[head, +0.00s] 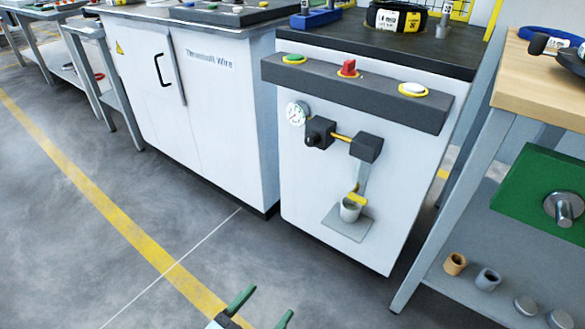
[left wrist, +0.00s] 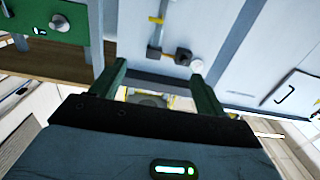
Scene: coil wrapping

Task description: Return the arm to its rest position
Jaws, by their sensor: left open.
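My left gripper (head: 262,305) shows at the bottom of the head view, low over the floor in front of the white machine. Its two green fingers are apart with nothing between them. In the left wrist view the same gripper (left wrist: 155,80) has its fingers spread, and the machine front lies beyond them. My right gripper is in neither view.
The white machine (head: 335,205) has a dark top, buttons, a gauge (head: 296,113) and a small cup (head: 350,209) on a bracket. A white cabinet (head: 205,120) stands to its left. A wooden-topped bench (head: 545,85) stands at right. Open floor (head: 70,240) lies at left.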

